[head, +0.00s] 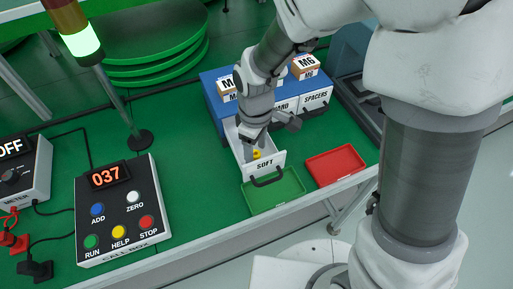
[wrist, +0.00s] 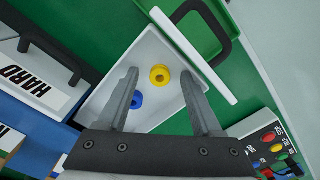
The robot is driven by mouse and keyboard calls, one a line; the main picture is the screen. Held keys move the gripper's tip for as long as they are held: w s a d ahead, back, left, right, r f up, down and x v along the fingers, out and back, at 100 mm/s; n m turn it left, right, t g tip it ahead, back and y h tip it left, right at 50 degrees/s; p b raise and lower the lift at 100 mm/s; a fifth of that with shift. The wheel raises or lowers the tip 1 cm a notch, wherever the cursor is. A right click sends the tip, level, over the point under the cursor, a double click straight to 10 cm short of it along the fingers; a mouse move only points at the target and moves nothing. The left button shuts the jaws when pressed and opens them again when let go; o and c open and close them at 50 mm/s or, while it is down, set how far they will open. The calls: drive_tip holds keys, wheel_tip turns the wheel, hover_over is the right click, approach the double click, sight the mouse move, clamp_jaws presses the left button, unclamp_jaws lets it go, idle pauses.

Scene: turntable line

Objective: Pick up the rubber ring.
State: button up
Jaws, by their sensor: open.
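A white drawer labelled SOFT (head: 264,166) is pulled out of a blue cabinet; it also shows in the wrist view (wrist: 158,48). Inside lie a yellow ring (wrist: 160,75) and a blue ring (wrist: 136,99), both with a centre hole; I cannot tell by look which is rubber. The yellow ring also shows in the head view (head: 257,154). My gripper (wrist: 159,73) points down into the drawer, open and empty. In the wrist view the yellow ring appears between the fingertips, and the blue one is partly behind the left finger. Finger height above the rings is unclear.
The blue cabinet (head: 211,89) has other shut drawers, one labelled SPACERS, and boxes on top. A green tray (head: 273,191) and a red tray (head: 335,165), both empty, lie before it. A call box (head: 120,215) and a lamp pole stand left.

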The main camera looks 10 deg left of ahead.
clamp_jaws()
drive_tip(key=shift+r, duration=0.1)
idle(0.3)
